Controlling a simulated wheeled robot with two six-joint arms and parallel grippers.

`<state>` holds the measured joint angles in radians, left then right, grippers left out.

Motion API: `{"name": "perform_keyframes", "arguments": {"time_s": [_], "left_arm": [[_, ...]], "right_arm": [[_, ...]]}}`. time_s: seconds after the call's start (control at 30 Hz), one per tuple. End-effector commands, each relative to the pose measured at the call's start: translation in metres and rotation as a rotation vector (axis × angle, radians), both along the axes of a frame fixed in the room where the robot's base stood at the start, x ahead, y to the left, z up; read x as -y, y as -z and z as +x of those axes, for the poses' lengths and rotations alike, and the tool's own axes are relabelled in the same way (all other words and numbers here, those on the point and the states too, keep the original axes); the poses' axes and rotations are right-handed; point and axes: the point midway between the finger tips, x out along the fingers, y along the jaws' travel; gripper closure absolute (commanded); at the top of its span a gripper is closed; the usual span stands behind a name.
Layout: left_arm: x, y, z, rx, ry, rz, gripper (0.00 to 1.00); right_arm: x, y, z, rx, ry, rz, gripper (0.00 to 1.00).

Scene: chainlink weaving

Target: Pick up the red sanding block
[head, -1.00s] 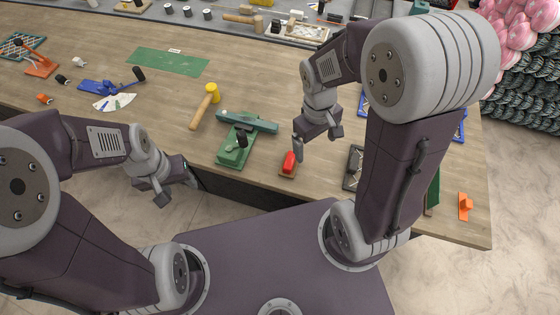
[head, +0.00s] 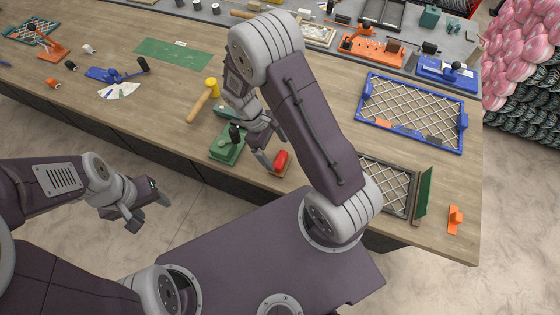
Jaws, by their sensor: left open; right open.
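The red sanding block (head: 281,159) lies on a small brown base near the front edge of the workbench. My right gripper (head: 268,150) is open just left of the block, with a finger close beside it; I cannot tell whether they touch. The gripper's far side is partly hidden by my own arm. My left gripper (head: 133,215) is open and empty, out over the floor in front of the bench.
A green tool (head: 228,150) stands just left of the block, and a yellow-headed mallet (head: 203,100) lies behind it. A blue frame with mesh (head: 412,112), a dark mesh frame (head: 384,187) and an orange piece (head: 455,219) are to the right.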

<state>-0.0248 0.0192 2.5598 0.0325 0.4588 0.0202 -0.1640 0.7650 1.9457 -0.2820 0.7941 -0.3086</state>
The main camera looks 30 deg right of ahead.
Motion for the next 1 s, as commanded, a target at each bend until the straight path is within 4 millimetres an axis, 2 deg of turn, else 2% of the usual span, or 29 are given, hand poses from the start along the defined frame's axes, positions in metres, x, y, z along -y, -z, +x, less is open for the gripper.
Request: {"name": "perform_keyframes", "arguments": {"time_s": [0.17, 0.4, 0.67, 0.77, 0.9, 0.93, 1.0], "left_arm": [[0.0, -0.003, 0.0, 0.0, 0.0, 0.0, 0.47], [0.0, -0.011, 0.0, 0.0, 0.0, 0.0, 0.47], [0.0, -0.011, 0.0, 0.0, 0.0, 0.0, 0.47], [0.0, -0.011, 0.0, 0.0, 0.0, 0.0, 0.47], [0.0, -0.011, 0.0, 0.0, 0.0, 0.0, 0.47], [0.0, -0.011, 0.0, 0.0, 0.0, 0.0, 0.47], [0.0, -0.011, 0.0, 0.0, 0.0, 0.0, 0.47]], "right_arm": [[0.002, 0.007, -0.003, -0.002, 0.001, 0.001, 0.07], [0.01, 0.046, -0.013, -0.002, 0.002, 0.0, 0.07], [0.012, 0.052, -0.014, 0.002, 0.001, 0.001, 0.07], [0.011, 0.052, -0.014, 0.002, 0.001, 0.001, 0.32], [0.011, 0.051, -0.014, 0.002, 0.001, 0.001, 0.71], [0.011, 0.051, -0.014, 0.002, 0.001, 0.001, 0.75], [0.011, 0.051, -0.014, 0.002, 0.001, 0.001, 0.75]]}}
